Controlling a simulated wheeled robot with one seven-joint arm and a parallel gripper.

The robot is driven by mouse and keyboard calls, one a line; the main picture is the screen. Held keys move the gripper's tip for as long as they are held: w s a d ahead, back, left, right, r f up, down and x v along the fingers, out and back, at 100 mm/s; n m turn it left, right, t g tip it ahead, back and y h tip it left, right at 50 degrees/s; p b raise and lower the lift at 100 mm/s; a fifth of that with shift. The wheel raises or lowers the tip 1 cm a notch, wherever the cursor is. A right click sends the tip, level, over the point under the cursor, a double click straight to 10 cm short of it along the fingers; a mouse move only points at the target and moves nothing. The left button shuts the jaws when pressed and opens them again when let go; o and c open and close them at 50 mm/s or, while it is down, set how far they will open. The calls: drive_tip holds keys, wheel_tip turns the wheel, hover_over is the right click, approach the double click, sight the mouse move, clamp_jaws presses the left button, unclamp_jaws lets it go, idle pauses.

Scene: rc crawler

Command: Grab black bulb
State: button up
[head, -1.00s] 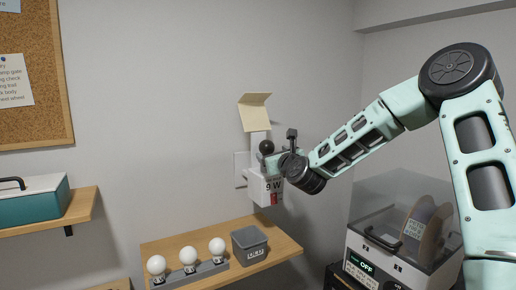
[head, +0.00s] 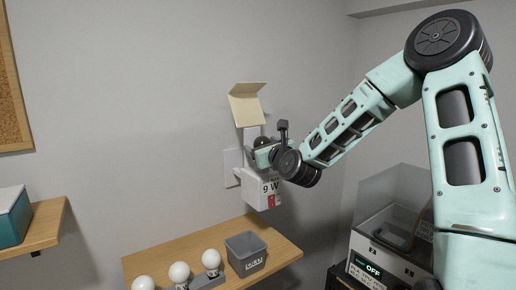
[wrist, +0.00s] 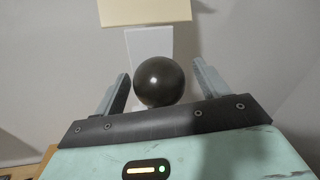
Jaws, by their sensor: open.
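The black bulb (wrist: 160,80) is a glossy dark ball in the wrist view. It sits between the two spread fingers of my gripper (wrist: 159,74), with a visible gap on each side. In the head view my gripper (head: 262,153) is at the top of the white wall fixture (head: 258,189) marked "9 W". The gripper covers most or all of the bulb there. My gripper is open and holds nothing.
A cream flap (head: 245,104) stands above the fixture. Below, a wooden shelf (head: 281,255) holds several white bulbs (head: 179,272) and a grey bin (head: 246,254). A clear-lidded machine (head: 385,235) reading "OFF" stands at the right.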

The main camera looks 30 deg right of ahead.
drive_tip(key=c, duration=1)
drive_tip(key=shift+r, duration=0.1)
